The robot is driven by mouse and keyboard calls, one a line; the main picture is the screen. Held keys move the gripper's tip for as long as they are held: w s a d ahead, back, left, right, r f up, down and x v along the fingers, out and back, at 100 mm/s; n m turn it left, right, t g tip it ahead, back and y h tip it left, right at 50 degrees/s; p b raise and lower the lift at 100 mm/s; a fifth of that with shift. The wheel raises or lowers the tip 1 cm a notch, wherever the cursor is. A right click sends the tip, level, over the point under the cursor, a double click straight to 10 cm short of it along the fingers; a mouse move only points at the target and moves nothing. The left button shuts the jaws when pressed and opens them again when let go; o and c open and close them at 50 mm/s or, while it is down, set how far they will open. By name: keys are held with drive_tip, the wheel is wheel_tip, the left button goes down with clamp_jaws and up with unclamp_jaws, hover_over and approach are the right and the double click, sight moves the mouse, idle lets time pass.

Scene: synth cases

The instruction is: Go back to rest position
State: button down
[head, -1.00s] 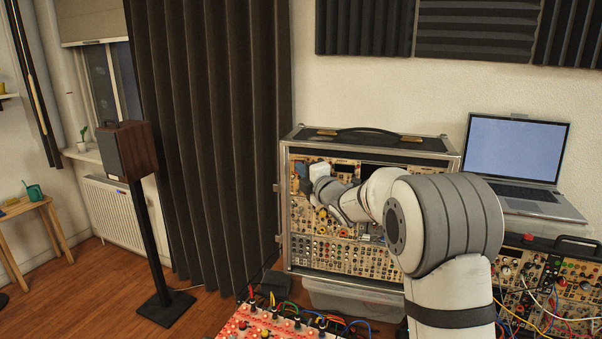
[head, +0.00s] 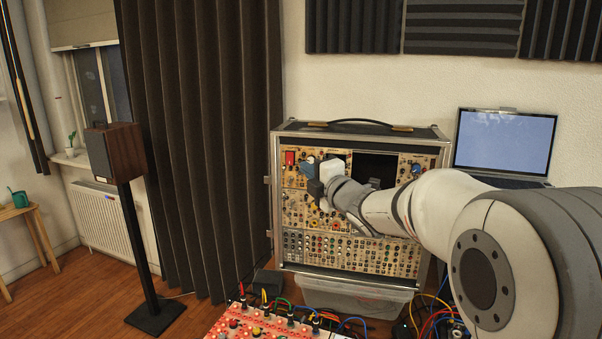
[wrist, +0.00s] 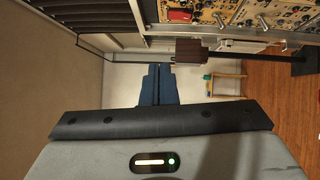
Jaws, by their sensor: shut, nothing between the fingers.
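My gripper (head: 308,168) is in front of the upper left part of the synth case (head: 357,262), with its blue fingers close together. In the wrist view my gripper (wrist: 159,70) has its two blue fingers side by side, touching, with nothing held between them. The case is full of gold-coloured modules with knobs and has a dark empty slot (head: 377,166) in its top row. A red module (head: 290,158) sits at the top left of the case; it also shows in the wrist view (wrist: 180,15). My forearm hides part of the case's right side.
A laptop (head: 504,142) stands at the right, partly behind my arm. A red panel with cables (head: 262,325) lies at the front. A speaker (head: 115,150) on a stand, a dark curtain (head: 205,140) and a small table (head: 22,209) are at the left. Floor is free there.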

drive_tip(key=shift+s+d, duration=0.15)
drive_tip(key=shift+s, duration=0.15)
drive_tip(key=s+d+f+m+g+h, duration=0.5)
drive_tip(key=s+d+f+m+h, duration=0.6)
drive_tip(key=s+d+m, duration=0.4)
drive_tip(key=s+f+m+g, duration=0.4)
drive_tip(key=s+f+m, duration=0.1)
drive_tip(key=s, duration=0.5)
drive_tip(key=s+f+m+g, duration=0.4)
drive_tip(key=s+f+m, duration=0.1)
drive_tip(key=s, duration=0.5)
drive_tip(key=shift+s+f+m+y, duration=0.25)
drive_tip(key=shift+s+m+y, duration=0.05)
drive_tip(key=shift+s, duration=0.05)
drive_tip(key=shift+d, duration=0.1)
